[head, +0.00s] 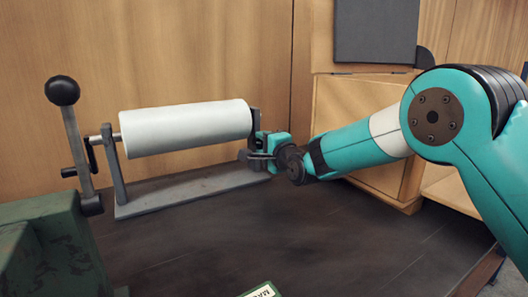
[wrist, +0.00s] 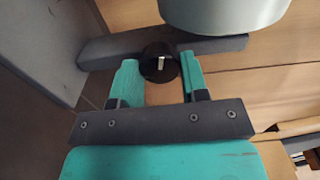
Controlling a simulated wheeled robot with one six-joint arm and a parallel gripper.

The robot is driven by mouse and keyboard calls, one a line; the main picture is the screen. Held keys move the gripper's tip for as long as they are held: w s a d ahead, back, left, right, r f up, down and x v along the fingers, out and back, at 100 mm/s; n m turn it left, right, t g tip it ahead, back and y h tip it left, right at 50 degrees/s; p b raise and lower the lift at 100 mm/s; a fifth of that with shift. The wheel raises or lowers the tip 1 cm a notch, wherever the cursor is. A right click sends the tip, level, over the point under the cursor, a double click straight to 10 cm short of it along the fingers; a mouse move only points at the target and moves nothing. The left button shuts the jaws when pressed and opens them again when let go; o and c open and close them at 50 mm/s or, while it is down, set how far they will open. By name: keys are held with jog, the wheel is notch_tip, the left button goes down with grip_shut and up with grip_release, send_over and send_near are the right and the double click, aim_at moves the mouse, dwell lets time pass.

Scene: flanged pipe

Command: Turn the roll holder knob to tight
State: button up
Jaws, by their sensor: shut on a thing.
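The roll holder has a grey base (head: 180,195) with two upright posts and carries a white roll (head: 185,127). My gripper (wrist: 161,78) is shut on the knob, one finger on each side. In the head view my gripper (head: 262,150) is at the right end of the holder and hides the knob.
A green machine (head: 45,250) with a black-balled lever (head: 63,92) stands at the front left, close to the holder's left end. Wooden cabinets (head: 350,130) stand behind my arm. The dark tabletop (head: 250,235) in front of the holder is mostly clear.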

jog(key=shift+f+n+b, duration=0.1)
jog(key=shift+n+b, duration=0.6)
jog(key=shift+n, duration=0.7)
jog(key=o, duration=0.9)
jog(key=shift+o, duration=0.2)
jog(key=b+v, duration=0.1)
jog(key=v, duration=1.6)
jog(key=shift+s+b, duration=0.2)
jog(key=shift+b, duration=0.2)
jog(key=shift+d, duration=0.15)
